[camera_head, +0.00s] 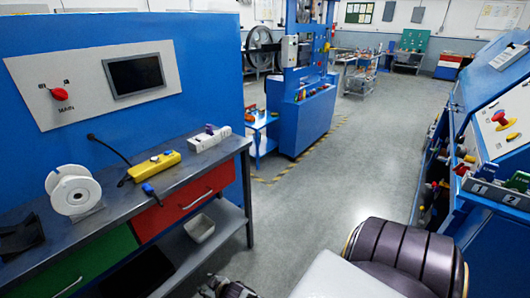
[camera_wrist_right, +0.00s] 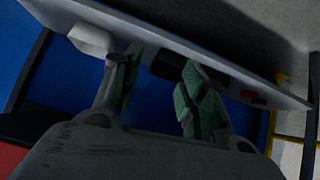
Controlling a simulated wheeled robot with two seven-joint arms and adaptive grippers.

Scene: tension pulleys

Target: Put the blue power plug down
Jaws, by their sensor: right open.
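The blue power plug (camera_head: 149,190) lies at the front edge of the grey workbench top (camera_head: 119,208), just in front of the yellow power strip (camera_head: 154,166). My right gripper (camera_head: 215,286) shows only in part at the bottom edge of the head view, below and to the right of the plug and apart from it. In the right wrist view its two green-padded fingers (camera_wrist_right: 157,90) are spread, with nothing held between them. The plug cannot be made out in the wrist view. My left gripper is not in view.
A white spool (camera_head: 74,191) stands left of the strip, and a white socket block (camera_head: 209,138) lies to its right. A black object (camera_head: 21,235) sits at the left. Below are red (camera_head: 183,203) and green drawers and a shelf with a white bin (camera_head: 200,228).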

